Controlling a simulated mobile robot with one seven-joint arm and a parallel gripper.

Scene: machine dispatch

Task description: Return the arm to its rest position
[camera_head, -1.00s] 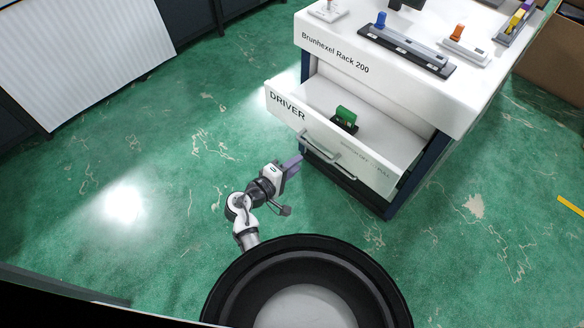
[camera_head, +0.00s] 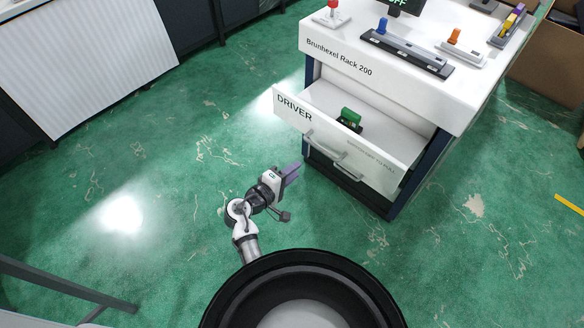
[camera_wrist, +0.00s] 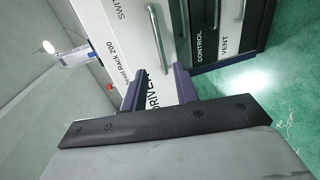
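My gripper (camera_head: 293,173) is held out over the green floor, in front and to the left of the rack's open drawer. Its purple fingers also show in the wrist view (camera_wrist: 158,82), spread apart with nothing between them. The arm is bent, not touching anything in view. The white DRIVER drawer (camera_head: 290,104) of the Brunhexel Rack 200 (camera_head: 440,105) is pulled out, with its handle (camera_head: 340,157) near the fingertips but apart from them. A green part (camera_head: 351,117) stands on a dark base inside the drawer.
The rack top carries a red button (camera_head: 332,10), a rail with a blue knob (camera_head: 408,46), an orange-knobbed switch (camera_head: 460,41) and a screen reading OFF. A brown box (camera_head: 552,70) is at the right. A grey frame (camera_head: 65,285) is at lower left. Floor to the left is clear.

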